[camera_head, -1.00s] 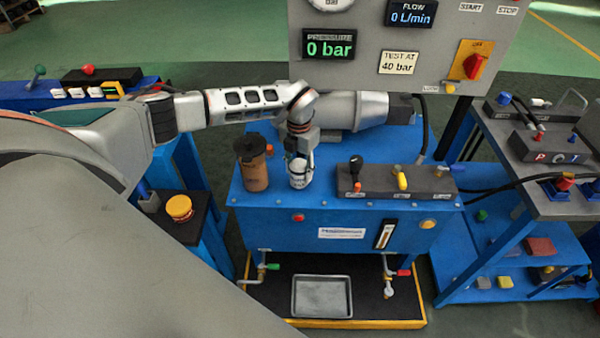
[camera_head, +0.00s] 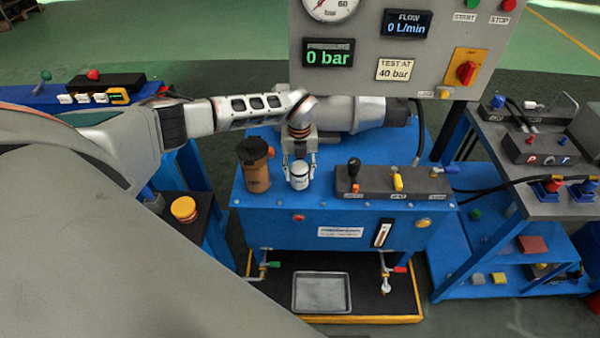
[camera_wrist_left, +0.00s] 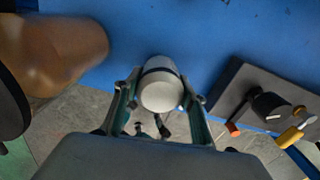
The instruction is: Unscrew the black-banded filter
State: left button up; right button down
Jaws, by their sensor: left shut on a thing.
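The black-banded filter (camera_head: 299,177) is a small white canister standing upright on the blue bench top. In the left wrist view the filter (camera_wrist_left: 161,91) shows a pale end and a dark band around it. My left gripper (camera_head: 300,160) comes down from above and is shut on the filter, with one finger on each side. In the left wrist view its fingers (camera_wrist_left: 160,84) flank the canister. Whether the filter's lower end is still seated cannot be seen. My right gripper is not in view.
A brown canister with a black top (camera_head: 255,166) stands close left of the filter. A grey valve block (camera_head: 370,186) with levers is close right. A grey gauge panel (camera_head: 345,75) rises behind. A metal tray (camera_head: 321,293) lies below in front. A yellow-topped jar (camera_head: 184,209) stands left.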

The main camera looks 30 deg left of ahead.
pick_arm(q)
jog(key=shift+w+r+n, duration=0.1)
jog(key=shift+n, duration=1)
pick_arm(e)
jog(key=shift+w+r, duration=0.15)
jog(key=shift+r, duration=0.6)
pick_arm(q)
jog(key=n+p, duration=0.2)
jog(key=shift+r+n, duration=0.1)
jog(key=shift+n, duration=0.3)
jog(key=shift+n+p, duration=0.4)
jog(key=shift+n, duration=0.8)
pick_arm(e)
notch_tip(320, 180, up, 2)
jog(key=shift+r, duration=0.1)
